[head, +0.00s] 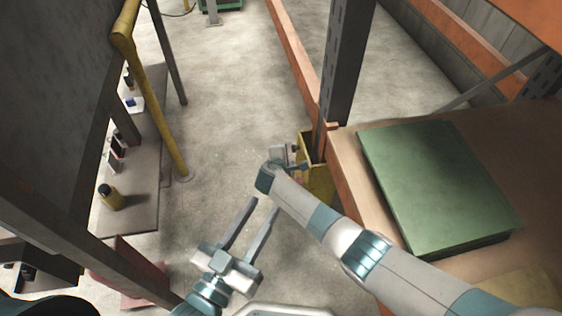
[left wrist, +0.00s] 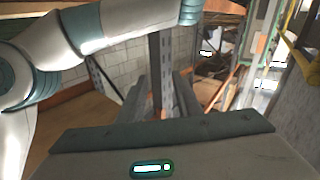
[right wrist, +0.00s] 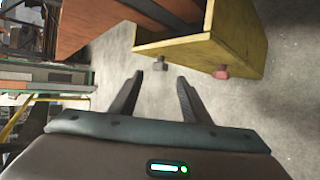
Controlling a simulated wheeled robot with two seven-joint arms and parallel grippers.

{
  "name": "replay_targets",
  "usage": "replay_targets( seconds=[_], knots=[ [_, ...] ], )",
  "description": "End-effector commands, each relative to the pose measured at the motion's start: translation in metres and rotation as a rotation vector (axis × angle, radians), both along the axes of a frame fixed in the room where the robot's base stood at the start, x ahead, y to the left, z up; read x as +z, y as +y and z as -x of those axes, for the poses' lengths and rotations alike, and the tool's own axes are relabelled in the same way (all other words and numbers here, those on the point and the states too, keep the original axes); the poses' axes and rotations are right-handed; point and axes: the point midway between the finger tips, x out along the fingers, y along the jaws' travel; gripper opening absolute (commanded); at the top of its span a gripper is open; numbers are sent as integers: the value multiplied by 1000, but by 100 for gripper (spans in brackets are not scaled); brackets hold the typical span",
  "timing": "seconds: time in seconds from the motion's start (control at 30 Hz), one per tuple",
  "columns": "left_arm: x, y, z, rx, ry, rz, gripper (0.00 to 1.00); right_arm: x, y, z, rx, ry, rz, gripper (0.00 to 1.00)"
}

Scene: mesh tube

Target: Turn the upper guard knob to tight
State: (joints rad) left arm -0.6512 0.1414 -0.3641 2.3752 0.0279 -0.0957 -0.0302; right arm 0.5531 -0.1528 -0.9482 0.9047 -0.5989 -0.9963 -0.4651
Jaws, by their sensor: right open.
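The yellow guard (head: 318,181) stands at the foot of the rack upright. In the right wrist view, the guard (right wrist: 228,35) lies sideways in the picture and carries two knobs. A grey knob (right wrist: 160,63) is on the side nearer the orange rack part; a red knob (right wrist: 221,72) is farther right, nearer the floor end. My right gripper (right wrist: 158,78) is open and empty, with the grey knob just beyond its fingertips, apparently not touched. In the head view my right gripper (head: 292,160) is beside the guard. My left gripper (head: 265,203) is open and empty over the floor.
A yellow rail (head: 150,90) and a low shelf with small items (head: 130,190) stand at the left. The floor (head: 225,110) between is clear.

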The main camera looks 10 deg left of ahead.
Motion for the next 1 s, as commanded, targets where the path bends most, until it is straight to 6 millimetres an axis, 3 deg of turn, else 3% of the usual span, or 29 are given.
replay_targets(
  seconds=[0.47,1.0],
  knots=[
    [-63,16,5,-4,352,-108,31,27,6,36,0,0,0,43],
    [-118,39,40,-11,702,-199,31,58,14,80,1,0,-1,43]
  ],
)
